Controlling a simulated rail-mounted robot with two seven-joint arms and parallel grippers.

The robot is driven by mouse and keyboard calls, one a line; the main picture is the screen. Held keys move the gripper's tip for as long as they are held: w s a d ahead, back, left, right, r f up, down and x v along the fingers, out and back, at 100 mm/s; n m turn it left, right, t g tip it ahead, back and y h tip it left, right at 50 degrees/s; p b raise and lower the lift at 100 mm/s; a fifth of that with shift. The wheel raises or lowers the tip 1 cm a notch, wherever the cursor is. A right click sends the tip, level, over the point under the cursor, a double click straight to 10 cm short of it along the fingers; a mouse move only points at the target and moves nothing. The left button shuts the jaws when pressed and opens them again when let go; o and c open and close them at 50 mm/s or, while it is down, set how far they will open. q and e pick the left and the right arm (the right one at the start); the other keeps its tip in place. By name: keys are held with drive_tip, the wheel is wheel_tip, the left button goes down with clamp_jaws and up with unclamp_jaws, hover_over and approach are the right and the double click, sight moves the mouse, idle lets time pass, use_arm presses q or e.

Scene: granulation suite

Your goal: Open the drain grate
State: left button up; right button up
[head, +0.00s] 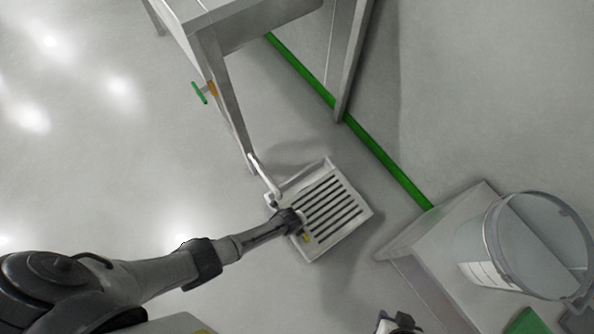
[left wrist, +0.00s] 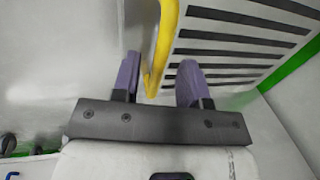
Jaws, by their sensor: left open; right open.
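The drain grate (head: 330,205) is a pale slotted panel in a light frame, near the middle of the head view. Its dark slots also show in the left wrist view (left wrist: 240,45). A grey recess shows along its upper-left side; I cannot tell how far the panel is tilted. A yellow handle (left wrist: 163,45) stands out beside the slots. My left gripper (head: 296,222) is at the grate's left edge. Its open purple fingers (left wrist: 160,72) lie either side of the handle's end; contact is unclear. My right gripper (head: 398,322) is at the bottom edge, away from the grate, partly cut off.
A grey table (head: 225,25) stands above the grate, one leg close to it. A pale stand (head: 455,225) with a clear bucket (head: 530,245) is at the right. A green strip (head: 385,160) runs along the floor. The floor at left is clear.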

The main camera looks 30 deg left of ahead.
use_arm(q)
drive_tip(key=shift+w+a+f, duration=0.1)
drive_tip(key=shift+f, duration=0.15)
drive_tip(key=shift+c, duration=0.5)
clamp_jaws()
